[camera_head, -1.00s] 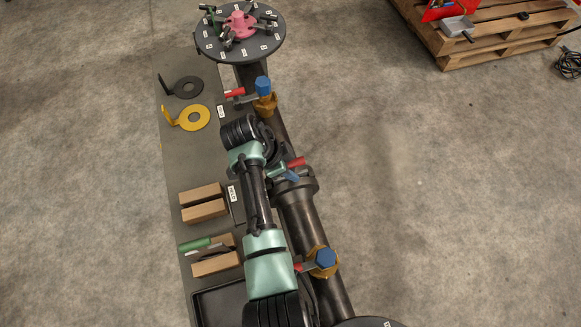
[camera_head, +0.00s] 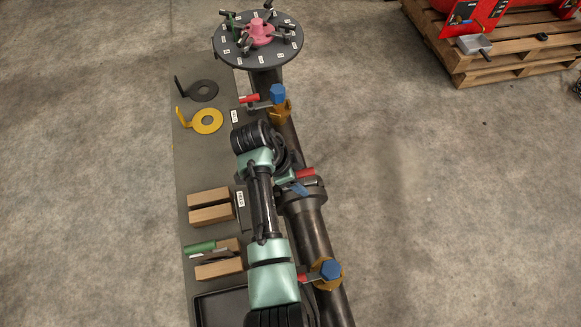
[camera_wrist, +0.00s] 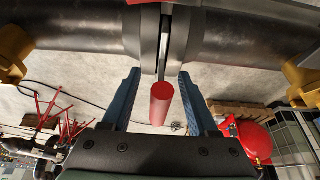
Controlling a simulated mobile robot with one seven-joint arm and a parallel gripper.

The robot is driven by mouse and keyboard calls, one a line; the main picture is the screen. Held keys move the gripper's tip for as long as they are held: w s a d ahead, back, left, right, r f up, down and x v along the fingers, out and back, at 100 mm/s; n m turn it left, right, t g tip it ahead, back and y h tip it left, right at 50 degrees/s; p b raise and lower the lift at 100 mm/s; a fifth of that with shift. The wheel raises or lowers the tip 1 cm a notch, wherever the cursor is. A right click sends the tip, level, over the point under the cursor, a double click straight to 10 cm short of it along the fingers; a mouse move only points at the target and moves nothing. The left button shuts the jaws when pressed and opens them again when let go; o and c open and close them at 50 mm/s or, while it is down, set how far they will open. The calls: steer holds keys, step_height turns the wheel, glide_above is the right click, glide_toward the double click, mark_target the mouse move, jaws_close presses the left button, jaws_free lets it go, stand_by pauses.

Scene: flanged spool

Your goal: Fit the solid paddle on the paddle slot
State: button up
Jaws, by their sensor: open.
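A paddle with a red round handle (camera_wrist: 161,104) stands edge-on in the narrow gap between two pipe flanges (camera_wrist: 150,35); its thin grey plate (camera_wrist: 165,45) is mostly hidden by them. The red handle (camera_head: 305,173) also shows in the head view. My gripper (camera_wrist: 159,78) is open, its blue fingers on either side of the handle and apart from it. Wooden slotted blocks (camera_head: 210,214) lie on the grey bench, with an empty slot between them. A green-handled piece (camera_head: 200,247) rests at the nearer blocks. I cannot tell which paddle is solid.
A yellow ring paddle (camera_head: 207,121) and a dark ring paddle (camera_head: 204,90) lie on the bench (camera_head: 190,160). Blue-headed clamps (camera_head: 278,94) sit along the pipe. A round plate (camera_head: 225,50) with a pink hub stands at the far end.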

steer(key=v, duration=1.2)
steer(key=shift+b, duration=0.3)
steer(key=shift+w+r, duration=0.1)
steer(key=w+r+n+t+y, duration=0.2)
steer(key=w+r+n+t, duration=0.3)
steer(key=r, duration=0.8)
steer(key=w+r+n+t+y, duration=0.2)
steer(key=w+r+t, duration=0.5)
steer(key=r, duration=0.7)
step_height(320, 180, up, 12)
steer(key=s+d+n+t, duration=0.1)
steer(key=s+n+t, duration=0.15)
steer(key=t, duration=0.25)
steer(key=s+d+r+n+t, duration=0.1)
steer(key=s+r+n+t, duration=0.1)
steer(key=s+r+t, duration=0.2)
steer(key=s+d+r+n+t, duration=0.2)
steer(key=s+r+t, duration=0.3)
steer(key=s+r, duration=0.6)
step_height(320, 180, up, 5)
steer(key=shift+s+d+r+n, duration=0.1)
steer(key=shift+s+d+n, duration=0.2)
steer(key=shift+n, duration=0.15)
